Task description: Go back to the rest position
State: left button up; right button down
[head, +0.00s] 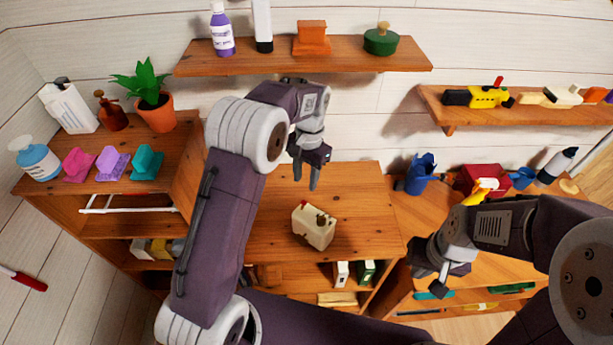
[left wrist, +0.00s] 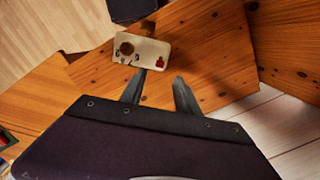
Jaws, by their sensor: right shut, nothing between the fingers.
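My left gripper (head: 305,178) hangs above the middle cabinet top (head: 270,220), its fingers apart and nothing between them. In the left wrist view the two fingers (left wrist: 160,90) are spread. A cream box-shaped thing (head: 313,226) with a dark round knob and a red spot stands on the cabinet top, below and apart from the left gripper; it also shows in the left wrist view (left wrist: 141,53) just beyond the fingertips. My right gripper (head: 440,282) is shut and empty, low at the right, in front of the right-hand cabinet.
A wall shelf (head: 300,61) with bottles and a green pot is above the left arm. A second shelf (head: 440,107) is at the right. The left cabinet (head: 100,195) holds a potted plant (head: 154,100) and bottles. A blue watering can (head: 420,174) stands on the right cabinet.

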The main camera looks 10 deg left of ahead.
pick_arm(q)
jog(key=s+a+f+n+t+b, duration=0.1)
jog(key=s+f+b, duration=0.3)
jog(key=s, duration=0.5)
jog(key=s+a+f+n+t+b, duration=0.1)
jog(key=s+a+f+n+b, duration=0.2)
jog(key=s+f, duration=0.4)
jog(key=s+n+b, duration=0.1)
jog(key=s+b, duration=0.1)
jog(key=s, duration=0.1)
jog(key=shift+a+f+h, duration=0.25)
jog(key=shift+a+h, duration=0.05)
